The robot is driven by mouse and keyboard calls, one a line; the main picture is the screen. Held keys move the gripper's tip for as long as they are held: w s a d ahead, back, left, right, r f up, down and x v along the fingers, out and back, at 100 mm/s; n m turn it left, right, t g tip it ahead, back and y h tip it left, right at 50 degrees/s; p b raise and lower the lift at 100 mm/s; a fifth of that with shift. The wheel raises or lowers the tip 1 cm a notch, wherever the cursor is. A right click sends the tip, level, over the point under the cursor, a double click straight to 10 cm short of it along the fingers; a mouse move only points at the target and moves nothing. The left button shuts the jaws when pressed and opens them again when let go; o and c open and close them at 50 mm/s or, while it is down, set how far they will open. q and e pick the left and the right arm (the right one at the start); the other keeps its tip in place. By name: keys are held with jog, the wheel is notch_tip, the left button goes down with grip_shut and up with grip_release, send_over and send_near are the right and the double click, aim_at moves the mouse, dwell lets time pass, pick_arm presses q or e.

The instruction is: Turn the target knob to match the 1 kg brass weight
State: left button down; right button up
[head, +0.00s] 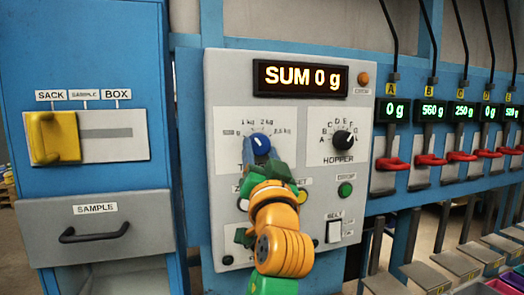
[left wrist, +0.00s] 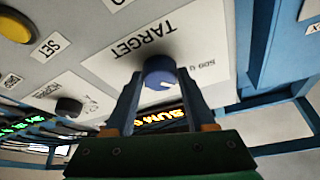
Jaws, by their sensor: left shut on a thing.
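The target knob (head: 259,145) is blue and round, on the grey control panel (head: 225,95), under a scale with 1 kg and 2 kg marks. A white pointer line shows on its face, but I cannot tell exactly which mark it meets. My left gripper (head: 261,158) reaches up from below and is shut on the knob. In the left wrist view the knob (left wrist: 160,70) sits between the two fingertips (left wrist: 160,82), beside the upside-down TARGET label. The arm hides the panel's lower middle. No brass weight is in view. My right gripper is not in view.
The display (head: 300,77) reads SUM 0 g. The black hopper knob (head: 343,140), green button (head: 345,189), yellow button (head: 303,197) and belt switch (head: 334,231) are close by. Red levers (head: 390,164) line the right. A yellow slider (head: 52,138) and sample drawer (head: 95,230) stand left.

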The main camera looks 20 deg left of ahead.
pick_arm(q)
jog(key=shift+s+a+r+m+h+p, duration=0.15)
jog(key=shift+m+h+p, duration=0.35)
jog(key=shift+m, duration=0.55)
jog(key=shift+d+r+m+h+p, duration=0.1)
jog(key=shift+m+h+p, duration=0.4)
jog(key=shift+m, duration=0.85)
jog(key=shift+c, duration=2.3)
grip_release()
jog(key=shift+o, duration=1.1)
jog(key=shift+a+f, duration=0.1)
jog(key=shift+f, duration=0.1)
jog(key=b+v, duration=0.4)
jog(key=v, duration=0.2)
jog(key=shift+s, duration=0.4)
